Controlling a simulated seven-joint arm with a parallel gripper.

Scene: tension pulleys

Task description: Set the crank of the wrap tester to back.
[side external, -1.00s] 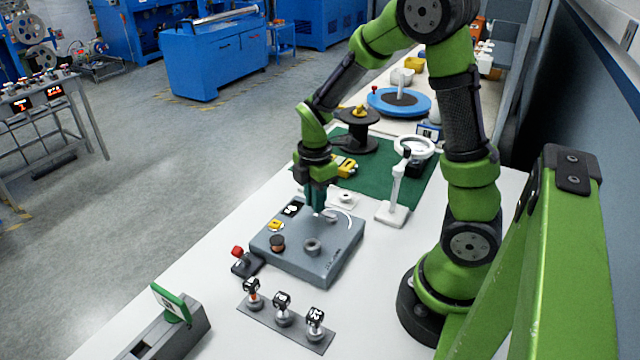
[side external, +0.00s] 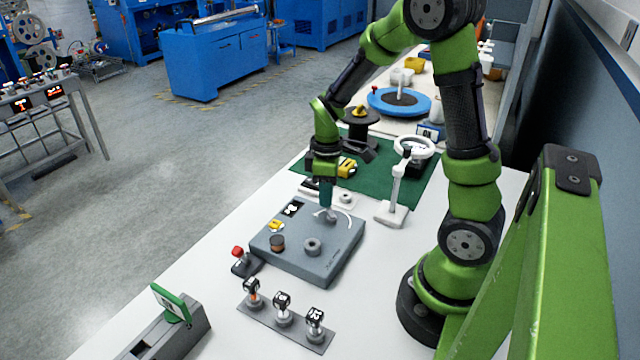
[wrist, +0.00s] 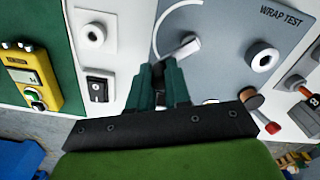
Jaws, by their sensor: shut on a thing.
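The wrap tester (side external: 290,250) is a grey flat box on the white table, marked WRAP TEST in the wrist view (wrist: 240,22). Its crank (wrist: 182,50) is a short pale bar near one edge of the box, beside a white arc line; it shows small under my fingers in the side view (side external: 332,217). My gripper (side external: 328,208) points down over the far part of the box. In the wrist view its green fingers (wrist: 161,84) are closed together at the crank's end, on its handle. The fingers hide most of that handle.
The box also bears a grey ring (side external: 312,246) and a brown-topped knob (side external: 277,243). A red-knobbed lever (side external: 239,257) stands left of it. A white magnifier stand (side external: 395,200) is close on the right. A yellow meter (wrist: 28,75) lies on the green mat.

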